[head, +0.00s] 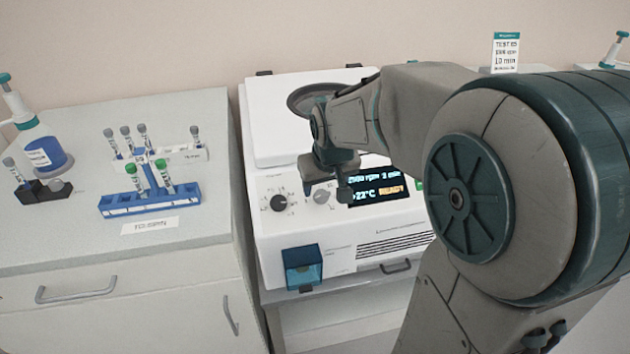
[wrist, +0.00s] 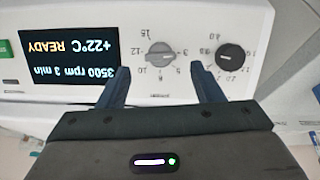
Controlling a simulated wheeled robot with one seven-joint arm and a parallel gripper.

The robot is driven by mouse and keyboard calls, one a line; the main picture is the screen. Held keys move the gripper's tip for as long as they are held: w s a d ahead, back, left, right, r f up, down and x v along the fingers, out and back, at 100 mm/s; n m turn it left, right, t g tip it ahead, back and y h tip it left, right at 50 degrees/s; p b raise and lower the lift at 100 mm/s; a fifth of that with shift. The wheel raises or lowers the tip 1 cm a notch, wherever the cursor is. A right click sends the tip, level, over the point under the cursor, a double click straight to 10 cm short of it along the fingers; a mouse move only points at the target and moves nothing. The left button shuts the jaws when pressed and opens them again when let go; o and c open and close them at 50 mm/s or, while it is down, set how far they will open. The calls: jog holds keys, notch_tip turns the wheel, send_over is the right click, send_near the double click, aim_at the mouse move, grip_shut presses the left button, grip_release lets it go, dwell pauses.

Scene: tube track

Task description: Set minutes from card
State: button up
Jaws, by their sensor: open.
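The white centrifuge (head: 345,240) has a black dial (head: 279,202) and a grey dial (head: 321,197) left of its display (head: 378,190). In the wrist view, which is upside down, the grey dial (wrist: 160,53) has numbers such as 3, 5, 12 and 15 around it. The black dial (wrist: 231,56) is to its right. The display (wrist: 68,58) reads 3500 rpm, 3 min, +22°C, READY. My gripper (wrist: 160,75) is open, fingers either side of the grey dial.
A blue tube rack (head: 150,203) with several tubes stands on the left cabinet (head: 60,245), beside a blue-liquid bottle (head: 42,150). A teal box (head: 303,267) is on the centrifuge's lower front. A green button (wrist: 5,48) is beyond the display.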

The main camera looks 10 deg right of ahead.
aim_at(322, 196)
jog(key=x, duration=0.5)
jog(key=c, duration=1)
